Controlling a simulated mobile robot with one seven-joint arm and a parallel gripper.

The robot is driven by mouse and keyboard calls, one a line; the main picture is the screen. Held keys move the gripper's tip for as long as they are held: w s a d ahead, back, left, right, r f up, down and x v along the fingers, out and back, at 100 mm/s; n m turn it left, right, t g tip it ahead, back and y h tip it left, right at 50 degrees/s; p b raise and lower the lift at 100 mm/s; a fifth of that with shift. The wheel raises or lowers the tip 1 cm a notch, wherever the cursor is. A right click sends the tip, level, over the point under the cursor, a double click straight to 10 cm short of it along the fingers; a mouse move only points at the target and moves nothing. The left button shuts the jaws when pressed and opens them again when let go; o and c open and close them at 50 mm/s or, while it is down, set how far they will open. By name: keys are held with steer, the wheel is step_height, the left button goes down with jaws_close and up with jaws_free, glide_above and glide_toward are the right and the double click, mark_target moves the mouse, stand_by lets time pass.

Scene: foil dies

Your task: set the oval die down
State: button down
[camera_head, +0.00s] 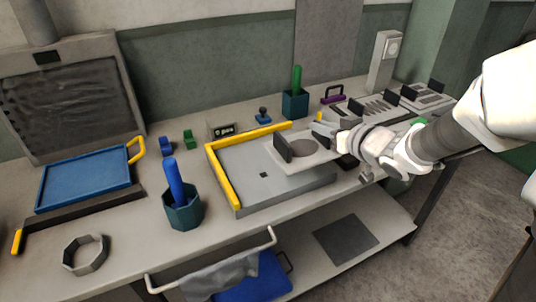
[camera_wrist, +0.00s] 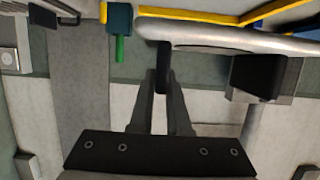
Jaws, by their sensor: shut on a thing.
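The oval die (camera_head: 318,158) is a flat pale grey plate with a dark oval in its middle and a black upright tab at its left end. In the head view it is over the right part of the grey tray (camera_head: 246,182), which has yellow edges along its left and back. Whether the die touches the tray I cannot tell. My gripper (camera_head: 343,136) is at the die's right end. In the wrist view the die shows edge-on as a pale bar (camera_wrist: 220,36), and my gripper (camera_wrist: 162,88) is shut on its black tab (camera_wrist: 163,62).
Other dies with black tabs (camera_head: 431,97) lie to the right. A teal pot (camera_head: 296,103) with a green stick stands behind the tray; another pot (camera_head: 184,213) with a blue stick stands at its left. A blue panel (camera_head: 86,180) is farther left. The tray's left part is mostly clear.

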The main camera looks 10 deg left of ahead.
steer(key=w+a+f+b, duration=0.1)
steer(key=w+a+f, duration=0.1)
steer(key=w+a+f+b, duration=0.2)
steer(key=w+a, duration=0.1)
steer(key=w+a+f+b, duration=0.1)
steer(key=w+a+f, duration=0.2)
steer(key=shift+w+a+b, duration=0.1)
steer(key=shift+a+b, duration=0.05)
steer(key=shift+b, duration=0.15)
steer(key=shift+f+b, duration=0.75)
steer(key=shift+f, duration=1.1)
steer(key=shift+f, duration=0.15)
steer(key=c, duration=1.3)
jaws_free()
steer(key=shift+f, duration=0.15)
steer(key=o, duration=0.4)
